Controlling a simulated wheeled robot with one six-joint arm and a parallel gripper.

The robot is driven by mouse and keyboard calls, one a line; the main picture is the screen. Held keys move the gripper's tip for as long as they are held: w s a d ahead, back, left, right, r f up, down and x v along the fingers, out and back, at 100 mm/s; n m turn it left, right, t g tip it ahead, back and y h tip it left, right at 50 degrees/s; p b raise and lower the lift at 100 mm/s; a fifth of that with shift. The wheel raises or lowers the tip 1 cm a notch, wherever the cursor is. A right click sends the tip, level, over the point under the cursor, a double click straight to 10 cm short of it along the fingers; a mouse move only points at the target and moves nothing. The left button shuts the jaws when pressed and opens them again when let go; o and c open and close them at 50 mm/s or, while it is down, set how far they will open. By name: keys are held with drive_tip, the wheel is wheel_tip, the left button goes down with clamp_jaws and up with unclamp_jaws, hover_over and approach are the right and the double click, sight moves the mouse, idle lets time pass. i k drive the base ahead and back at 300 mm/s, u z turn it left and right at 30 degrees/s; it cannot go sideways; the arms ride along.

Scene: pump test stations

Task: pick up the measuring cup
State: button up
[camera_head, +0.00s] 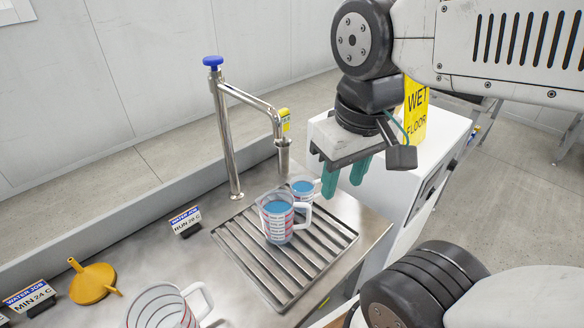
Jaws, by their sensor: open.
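A clear measuring cup (277,224) with red markings and blue liquid stands upright on the drain grate, its handle to the right. A second, smaller-looking measuring cup (304,191) with blue liquid stands just behind it, partly hidden by it. A third measuring cup (158,308), which looks empty, is at the bottom edge and partly cut off. My gripper (345,178) has green fingers spread apart and pointing down. It is above and to the right of the two filled cups in the picture, holding nothing.
A steel faucet (228,135) with a blue knob stands behind the grate (262,262). A yellow funnel (92,284) and two label signs (186,221) are on the left of the counter. A white cabinet (395,185) with a yellow wet floor sign (415,108) stands behind my gripper.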

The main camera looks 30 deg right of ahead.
sight(302, 187)
drive_tip(key=k, duration=1.05)
drive_tip(key=z, duration=0.7)
drive_tip(key=i, duration=0.6)
drive_tip(key=z, duration=0.5)
